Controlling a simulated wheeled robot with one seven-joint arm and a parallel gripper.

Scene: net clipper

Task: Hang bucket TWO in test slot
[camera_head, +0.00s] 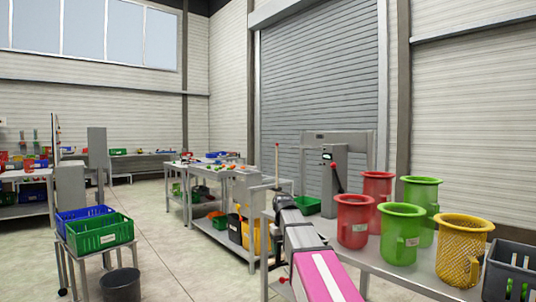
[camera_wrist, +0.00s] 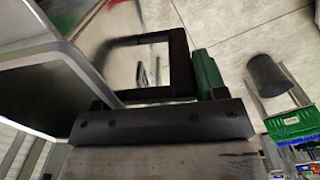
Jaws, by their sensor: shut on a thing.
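Two red buckets (camera_head: 354,232), two green buckets (camera_head: 403,236) and a yellow perforated bucket (camera_head: 462,256) stand upright on the right-hand table in the head view. The front ones carry small white labels that I cannot read surely. My gripper (camera_head: 283,203) is left of them, apart from them, partly hidden by my arm. In the wrist view my gripper (camera_wrist: 165,95) is shut on a dark thing. A black frame (camera_wrist: 179,65) and a dark green piece (camera_wrist: 207,75) show there; I cannot tell which is held. I cannot make out the test slot.
A dark grey crate (camera_head: 510,268) is at the right edge. Green and blue crates (camera_head: 100,232) stand left, with a dark bin (camera_head: 121,285). Floor between is clear.

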